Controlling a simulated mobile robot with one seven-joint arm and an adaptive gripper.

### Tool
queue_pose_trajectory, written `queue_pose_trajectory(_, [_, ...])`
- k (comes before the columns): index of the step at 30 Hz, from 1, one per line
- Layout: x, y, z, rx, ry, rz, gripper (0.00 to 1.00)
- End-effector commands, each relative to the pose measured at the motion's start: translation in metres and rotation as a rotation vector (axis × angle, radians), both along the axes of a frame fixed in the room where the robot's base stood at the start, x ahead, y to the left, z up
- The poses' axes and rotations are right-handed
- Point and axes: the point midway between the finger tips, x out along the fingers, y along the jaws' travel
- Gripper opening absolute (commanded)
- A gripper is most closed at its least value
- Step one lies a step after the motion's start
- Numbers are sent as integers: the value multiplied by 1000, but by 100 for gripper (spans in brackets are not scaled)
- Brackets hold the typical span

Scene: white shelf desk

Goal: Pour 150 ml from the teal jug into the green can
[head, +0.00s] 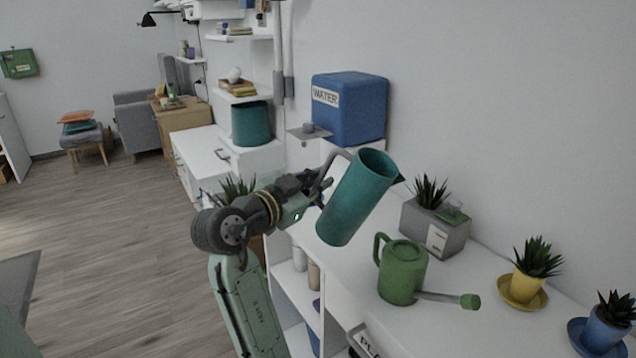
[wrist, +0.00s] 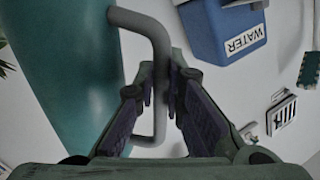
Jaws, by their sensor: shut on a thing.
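The teal jug (head: 356,200) is held in the air above the white desk, tilted with its mouth to the upper right. My gripper (head: 318,188) is shut on the jug's grey handle; the wrist view shows the fingers (wrist: 162,90) around the handle (wrist: 160,60), with the jug's teal side (wrist: 70,70) at left. The green can (head: 403,272) stands upright on the desk, below and to the right of the jug, its spout pointing right. The jug and can are apart. No stream of liquid is visible, and the level inside the jug cannot be seen.
A grey planter (head: 436,232) stands behind the can. A yellow pot (head: 525,285) and a blue pot (head: 605,328) with plants stand to the right. A blue box labelled WATER (head: 350,108) is at the back, also in the wrist view (wrist: 225,30). Bare desk (head: 470,265) lies between can and planter.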

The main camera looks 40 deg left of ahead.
Motion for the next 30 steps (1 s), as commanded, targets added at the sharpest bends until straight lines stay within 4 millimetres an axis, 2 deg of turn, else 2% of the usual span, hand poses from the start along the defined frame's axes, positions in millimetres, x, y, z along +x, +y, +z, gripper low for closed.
queue_pose_trajectory(30, [1, -8, 16, 55, 5, 0, 0])
